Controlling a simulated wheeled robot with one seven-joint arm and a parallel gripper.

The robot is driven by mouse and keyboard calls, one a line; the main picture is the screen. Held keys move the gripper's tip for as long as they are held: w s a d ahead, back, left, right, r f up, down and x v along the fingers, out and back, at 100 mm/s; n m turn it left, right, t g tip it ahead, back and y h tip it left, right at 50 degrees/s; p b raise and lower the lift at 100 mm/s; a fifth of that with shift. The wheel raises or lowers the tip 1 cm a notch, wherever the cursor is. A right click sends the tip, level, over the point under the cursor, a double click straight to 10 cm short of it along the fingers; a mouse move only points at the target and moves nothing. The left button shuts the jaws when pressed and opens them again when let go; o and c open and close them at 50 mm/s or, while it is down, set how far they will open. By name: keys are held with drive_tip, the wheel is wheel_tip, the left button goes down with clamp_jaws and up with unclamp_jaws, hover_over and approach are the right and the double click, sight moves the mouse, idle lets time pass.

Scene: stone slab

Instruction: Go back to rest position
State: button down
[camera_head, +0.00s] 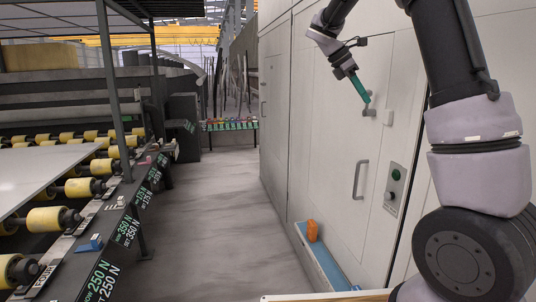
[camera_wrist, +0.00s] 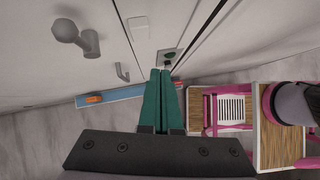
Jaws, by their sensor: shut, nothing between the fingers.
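My gripper (camera_head: 366,97) has green fingers and is raised in front of the pale wall panels, at the upper right of the head view. In the wrist view, its two green fingers (camera_wrist: 161,72) lie side by side, shut, with nothing held. In the head view, the fingertips overlap or lie close to a grey door handle (camera_head: 369,109); whether they touch cannot be told there. In the wrist view, a round grey handle (camera_wrist: 88,40) stands to the left, apart from the fingers.
A lower handle (camera_head: 358,180) and a control plate with a green button (camera_head: 396,174) are on the wall. A blue ledge (camera_head: 330,268) with an orange object (camera_head: 312,231) runs along its foot. A roller conveyor (camera_head: 45,218) with a slab (camera_head: 40,172) stands left. The aisle floor (camera_head: 222,230) is clear.

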drive_tip(key=s+a+m+t+y, duration=0.2)
drive_tip(key=s+m+y, duration=0.1)
drive_tip(key=s+m, duration=0.4)
drive_tip(key=s+a+m+t+y, duration=0.3)
drive_tip(key=s+m, duration=0.4)
drive_tip(key=s, duration=0.4)
drive_tip(key=s+a+m+t+y, duration=0.2)
drive_tip(key=s+m+y, duration=0.1)
drive_tip(key=s+m, duration=0.4)
drive_tip(key=shift+s+a+t, duration=0.4)
drive_tip(key=shift+s, duration=0.8)
